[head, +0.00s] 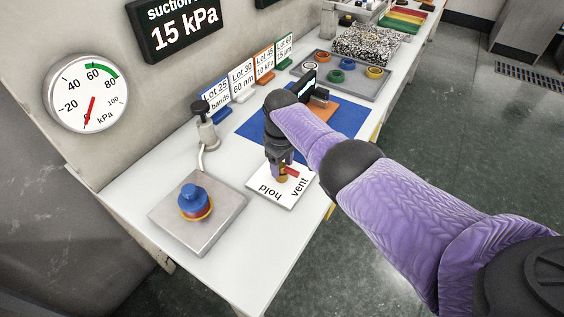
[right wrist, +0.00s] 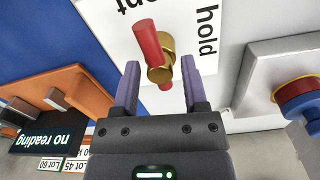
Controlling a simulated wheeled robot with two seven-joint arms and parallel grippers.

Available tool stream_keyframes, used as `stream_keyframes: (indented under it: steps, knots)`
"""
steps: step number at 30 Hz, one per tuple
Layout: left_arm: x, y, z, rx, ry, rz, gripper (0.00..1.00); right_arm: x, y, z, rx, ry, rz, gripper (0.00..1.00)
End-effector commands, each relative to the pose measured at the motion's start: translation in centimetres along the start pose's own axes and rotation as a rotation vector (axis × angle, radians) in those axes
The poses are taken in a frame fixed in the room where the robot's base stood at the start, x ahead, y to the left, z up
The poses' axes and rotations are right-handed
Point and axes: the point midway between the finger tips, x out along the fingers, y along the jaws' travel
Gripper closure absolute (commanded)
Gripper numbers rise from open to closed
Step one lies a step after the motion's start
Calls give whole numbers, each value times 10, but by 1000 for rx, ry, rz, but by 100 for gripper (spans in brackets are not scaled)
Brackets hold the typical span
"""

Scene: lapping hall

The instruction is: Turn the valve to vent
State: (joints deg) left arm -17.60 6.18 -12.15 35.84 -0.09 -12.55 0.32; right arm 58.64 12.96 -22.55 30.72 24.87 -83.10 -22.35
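The valve has a red handle (head: 291,171) on a brass body and stands on a white plate (head: 270,201) marked "hold" and "vent". In the head view the handle points right, toward the "vent" side. My right gripper (head: 282,160) is right at the valve, pointing down. In the right wrist view, its two purple fingers (right wrist: 158,68) are apart, either side of the brass hub (right wrist: 160,73), with the red handle (right wrist: 147,42) reaching out beyond the tips. Whether either finger touches the valve is unclear. My left gripper is not in view.
A metal plate with a blue-topped part (head: 194,198) stands left of the valve. A post with a dark knob (head: 205,125) stands behind. A blue mat (head: 246,128) and a grey tray of rings (head: 377,86) lie beyond. The wall gauge (head: 88,93) has its needle near the bottom.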

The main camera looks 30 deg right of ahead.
Motion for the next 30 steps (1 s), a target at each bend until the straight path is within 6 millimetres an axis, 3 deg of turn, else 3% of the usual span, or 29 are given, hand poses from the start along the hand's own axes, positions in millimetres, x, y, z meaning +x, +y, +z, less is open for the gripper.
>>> stream_keyframes:
  steps: [10, 21, 30]
  knots:
    - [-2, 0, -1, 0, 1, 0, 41, -4, 0, 0, 1, 1, 0, 30]
    - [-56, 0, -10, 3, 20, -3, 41, -90, 1, -1, 0, 5, 2, 30]
    - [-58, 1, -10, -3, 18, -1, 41, -99, 0, 0, 1, 0, 0, 30]
